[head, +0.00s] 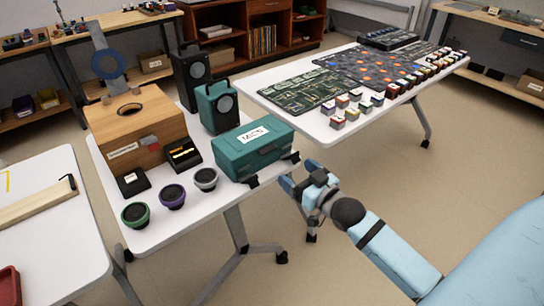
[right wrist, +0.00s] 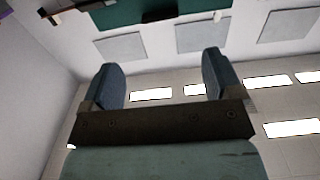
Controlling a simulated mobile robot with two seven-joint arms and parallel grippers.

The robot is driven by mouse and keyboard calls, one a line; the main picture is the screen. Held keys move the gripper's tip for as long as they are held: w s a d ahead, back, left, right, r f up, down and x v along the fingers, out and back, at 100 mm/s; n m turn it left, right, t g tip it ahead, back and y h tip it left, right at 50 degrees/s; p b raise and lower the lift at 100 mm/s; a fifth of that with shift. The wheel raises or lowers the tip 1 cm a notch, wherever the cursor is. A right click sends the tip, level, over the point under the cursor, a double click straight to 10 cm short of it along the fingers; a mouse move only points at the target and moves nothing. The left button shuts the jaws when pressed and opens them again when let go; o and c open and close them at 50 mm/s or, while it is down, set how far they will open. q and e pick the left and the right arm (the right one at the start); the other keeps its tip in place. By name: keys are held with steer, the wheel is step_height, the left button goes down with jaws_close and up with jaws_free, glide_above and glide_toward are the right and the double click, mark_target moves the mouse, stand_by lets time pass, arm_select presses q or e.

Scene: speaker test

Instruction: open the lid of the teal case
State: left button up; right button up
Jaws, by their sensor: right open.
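The teal case (head: 270,160) stands with its lid shut at the right edge of the white table, a white label on its top. Dark latches or clips show low at its front and right corners. My right gripper (head: 298,180) is open and empty, just off the table edge to the right of the case and apart from it. In the right wrist view its two fingers (right wrist: 163,75) are spread, with a teal surface (right wrist: 165,14) and a dark part beyond them at the top. My left gripper is not in view.
On the same white table (head: 205,215) are a wooden box (head: 128,125), two speakers (head: 217,105) and several small round drivers (head: 172,195). Another table (head: 262,98) with circuit boards stands at the back right. The floor between the tables is clear.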

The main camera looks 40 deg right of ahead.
mark_target(270, 152)
arm_select(q)
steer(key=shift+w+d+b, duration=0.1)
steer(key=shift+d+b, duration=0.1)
steer(key=shift+b, duration=0.6)
arm_select(e)
steer(key=shift+w+a, duration=0.15)
steer(key=shift+w, duration=1.65)
steer(key=shift+w+a, duration=0.15)
steer(key=shift+w, duration=1.7)
steer(key=shift+w+a, duration=0.15)
steer(key=shift+w, duration=1.65)
steer(key=shift+c, duration=0.4)
